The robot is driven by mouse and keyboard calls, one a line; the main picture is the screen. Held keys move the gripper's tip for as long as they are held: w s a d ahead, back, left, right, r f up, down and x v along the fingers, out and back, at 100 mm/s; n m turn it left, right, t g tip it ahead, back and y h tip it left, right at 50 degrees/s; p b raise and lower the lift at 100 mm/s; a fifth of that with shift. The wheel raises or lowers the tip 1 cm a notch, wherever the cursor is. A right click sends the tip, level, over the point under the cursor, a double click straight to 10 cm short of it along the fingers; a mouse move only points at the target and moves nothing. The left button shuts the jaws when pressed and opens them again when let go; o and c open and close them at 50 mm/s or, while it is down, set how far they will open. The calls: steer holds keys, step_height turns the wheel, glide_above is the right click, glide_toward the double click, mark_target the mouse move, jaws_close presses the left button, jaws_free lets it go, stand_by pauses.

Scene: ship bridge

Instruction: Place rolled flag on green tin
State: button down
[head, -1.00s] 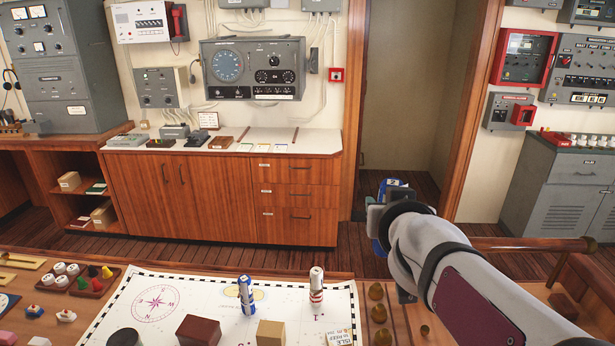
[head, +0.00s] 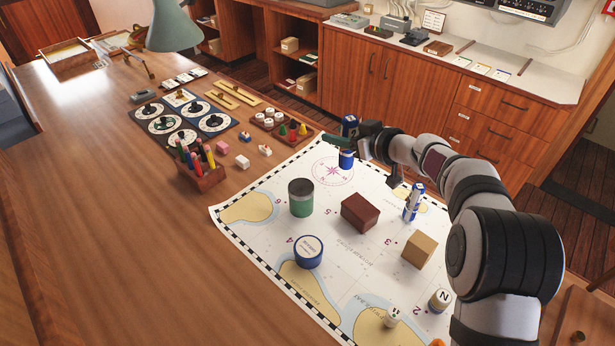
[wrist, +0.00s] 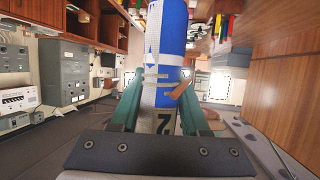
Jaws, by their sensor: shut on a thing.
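The rolled flag (head: 346,161) is blue and white, and my gripper (head: 348,144) is shut around its middle. It stands about upright, in the air near the chart's compass rose. In the wrist view the flag (wrist: 172,35) shows between the green fingers (wrist: 160,92), with a tan tie and a "2" on its pale end. The green tin (head: 301,200) stands on the chart, left of and nearer than the held flag. Its dark top is bare. The flag is apart from the tin.
On the chart (head: 262,232) stand a dark red block (head: 361,212), a tan block (head: 419,250), a blue round tin (head: 308,252) and another blue-white roll (head: 414,202). A pencil holder (head: 203,178) and game pieces lie left. The near-left table is clear.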

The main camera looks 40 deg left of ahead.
steer(key=shift+s+a+f, duration=0.75)
steer(key=shift+a+f, duration=0.95)
steer(key=shift+f, duration=0.1)
steer(key=shift+s+a+f, duration=0.75)
steer(key=shift+a+f, duration=0.95)
steer(key=shift+f, duration=0.05)
steer(key=shift+s+a+f, duration=0.75)
steer(key=shift+a+f, duration=0.95)
steer(key=shift+f, duration=0.1)
steer(key=shift+f, duration=0.1)
steer(key=shift+c, duration=1.9)
jaws_free()
